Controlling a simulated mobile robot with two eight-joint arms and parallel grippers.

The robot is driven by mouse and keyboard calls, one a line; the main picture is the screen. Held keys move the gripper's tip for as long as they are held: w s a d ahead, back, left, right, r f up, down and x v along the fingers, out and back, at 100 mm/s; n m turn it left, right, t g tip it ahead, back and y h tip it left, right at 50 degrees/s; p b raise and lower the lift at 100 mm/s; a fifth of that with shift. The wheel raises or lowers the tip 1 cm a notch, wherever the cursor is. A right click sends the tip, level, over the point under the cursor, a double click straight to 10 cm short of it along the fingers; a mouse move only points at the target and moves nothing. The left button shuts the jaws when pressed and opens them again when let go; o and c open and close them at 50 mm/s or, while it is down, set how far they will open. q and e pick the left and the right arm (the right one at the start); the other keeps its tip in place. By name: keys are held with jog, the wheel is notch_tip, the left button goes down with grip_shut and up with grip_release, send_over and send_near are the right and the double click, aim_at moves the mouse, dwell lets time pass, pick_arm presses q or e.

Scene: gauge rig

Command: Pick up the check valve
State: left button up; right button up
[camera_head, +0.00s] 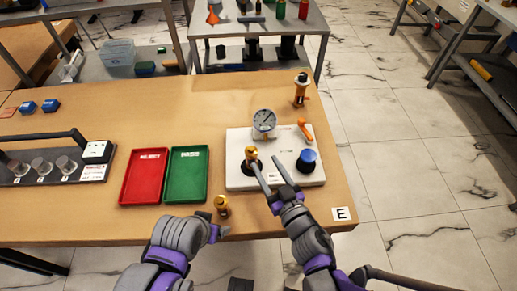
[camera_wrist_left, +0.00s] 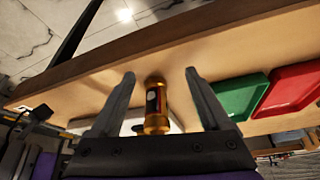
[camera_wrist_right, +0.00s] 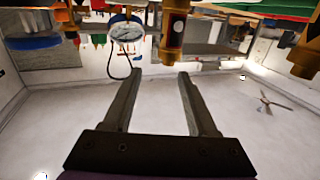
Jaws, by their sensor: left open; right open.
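A brass cylindrical fitting (camera_head: 221,205) with a dark band stands on the table near the front edge; in the left wrist view it (camera_wrist_left: 156,122) lies between the open fingers of my left gripper (camera_wrist_left: 160,73), with gaps on both sides. A similar brass fitting (camera_head: 251,154) stands on the left side of the white rig plate (camera_head: 237,181). My right gripper (camera_head: 263,162) is open beside it; in the right wrist view this fitting (camera_wrist_right: 171,38) is just beyond the fingertips. I cannot tell which fitting is the check valve. Neither is gripped.
The rig also carries a pressure gauge (camera_head: 264,120), a blue knob (camera_head: 307,159) and an orange lever (camera_head: 305,130). An orange-and-brass part (camera_head: 300,90) stands behind it. Red (camera_head: 126,199) and green (camera_head: 172,196) trays lie left of the rig. The back-middle tabletop is clear.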

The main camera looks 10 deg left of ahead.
aim_at(252, 151)
jog(key=shift+n+y, duration=0.3)
jog(key=shift+y, duration=0.2)
jog(key=w+a, duration=0.1)
jog(key=a, duration=0.1)
jog(key=w+a, duration=0.2)
jog(key=shift+a, duration=0.1)
jog(key=p+x, duration=0.1)
jog(key=x, duration=0.5)
jog(key=shift+f, duration=0.1)
grip_shut()
